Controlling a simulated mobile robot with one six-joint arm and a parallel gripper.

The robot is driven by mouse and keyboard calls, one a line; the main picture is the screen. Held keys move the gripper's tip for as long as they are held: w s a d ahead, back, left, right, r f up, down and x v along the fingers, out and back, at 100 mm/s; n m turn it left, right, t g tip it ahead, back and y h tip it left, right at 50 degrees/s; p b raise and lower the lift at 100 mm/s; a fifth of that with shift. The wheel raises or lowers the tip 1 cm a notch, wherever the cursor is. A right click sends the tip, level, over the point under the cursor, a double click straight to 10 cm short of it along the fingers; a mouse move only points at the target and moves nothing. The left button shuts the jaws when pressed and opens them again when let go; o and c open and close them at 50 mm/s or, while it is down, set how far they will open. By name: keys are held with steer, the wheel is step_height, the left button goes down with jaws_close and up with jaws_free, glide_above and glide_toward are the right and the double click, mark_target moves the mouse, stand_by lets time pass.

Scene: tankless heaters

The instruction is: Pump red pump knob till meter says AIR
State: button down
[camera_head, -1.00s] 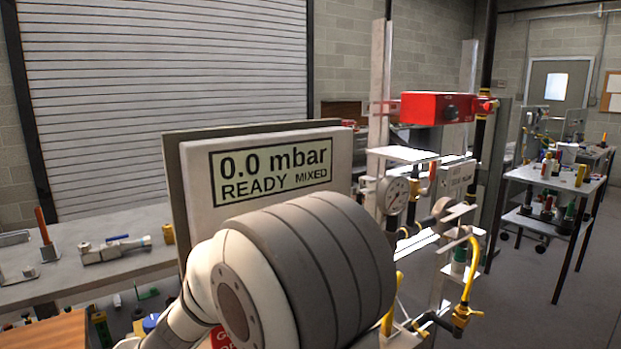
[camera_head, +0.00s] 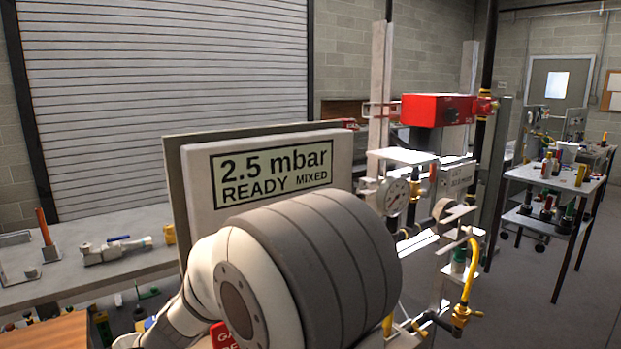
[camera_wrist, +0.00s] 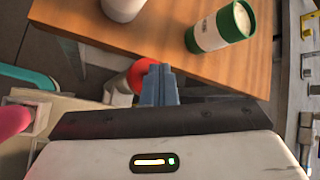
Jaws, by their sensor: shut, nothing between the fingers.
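The meter panel (camera_head: 270,170) stands upright in the head view, and its display reads 2.5 mbar, READY MIXED. In the wrist view, a red rounded part (camera_wrist: 139,74), which looks like the red pump knob, lies just beyond and left of my fingertips, partly hidden by them. I cannot tell whether they touch it. My gripper (camera_wrist: 160,72) has its blue fingers shut together with nothing between them. In the head view my arm's large grey joint hides the gripper and the pump.
A wooden tabletop (camera_wrist: 150,35) carries a green-and-white cup (camera_wrist: 219,28) and a white cup (camera_wrist: 122,8). A pink object (camera_wrist: 14,120) is at the left. A round dial gauge (camera_head: 394,197), pipes and a red box (camera_head: 436,109) stand right of the panel.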

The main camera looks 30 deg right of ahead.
steer(key=shift+r+p, duration=2)
steer(key=shift+r, duration=0.75)
